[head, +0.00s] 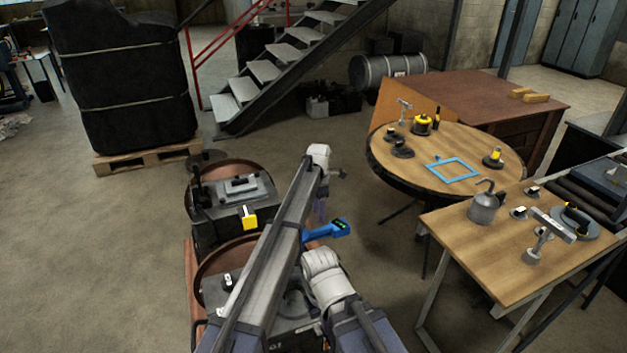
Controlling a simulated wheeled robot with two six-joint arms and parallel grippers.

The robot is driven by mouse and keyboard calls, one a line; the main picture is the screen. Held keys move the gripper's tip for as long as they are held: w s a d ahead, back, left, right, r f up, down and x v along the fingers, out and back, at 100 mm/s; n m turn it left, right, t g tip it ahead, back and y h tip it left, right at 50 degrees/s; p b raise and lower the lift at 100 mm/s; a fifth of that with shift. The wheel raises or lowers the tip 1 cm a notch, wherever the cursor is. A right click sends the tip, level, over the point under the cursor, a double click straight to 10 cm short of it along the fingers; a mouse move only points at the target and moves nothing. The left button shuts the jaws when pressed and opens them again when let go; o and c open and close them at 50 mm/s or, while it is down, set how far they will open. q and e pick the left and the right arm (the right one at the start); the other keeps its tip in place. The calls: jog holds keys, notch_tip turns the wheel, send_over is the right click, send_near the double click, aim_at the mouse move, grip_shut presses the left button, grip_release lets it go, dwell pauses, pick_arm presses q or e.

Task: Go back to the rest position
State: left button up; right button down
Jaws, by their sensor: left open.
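My left arm reaches up from the bottom middle of the head view. My left gripper (320,208) hangs below its wrist, small and partly hidden by the arm link; it is open. I cannot tell whether the two touch. A second white arm joint of mine shows lower down, but my right gripper is not in view.
A dark machine block with a yellow part (249,217) stands left of my arm. A round wooden table (415,172) with a blue frame (452,169) and several tools is at right. A workbench (465,245) with an oil can (484,208) is nearer. Floor (130,260) at left is clear.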

pick_arm(q)
jog(key=s+a+m, duration=0.7)
jog(key=s+a, duration=0.1)
jog(key=s, duration=0.4)
jog(key=s+a+m, duration=0.7)
jog(key=s+a, duration=0.1)
jog(key=s, duration=0.4)
jog(key=s+a+m, duration=0.7)
jog(key=s, duration=0.5)
jog(key=s+d+r+m+p, duration=0.2)
jog(key=s+d, duration=0.1)
jog(key=d, duration=0.2)
jog(key=s+d+r+m+y+p, duration=0.1)
jog(key=s+d+r+m+p, duration=0.1)
jog(key=d, duration=0.3)
jog(key=shift+s+d+r+m, duration=0.15)
jog(key=shift+s+d+m, duration=0.15)
jog(key=shift+s, duration=0.1)
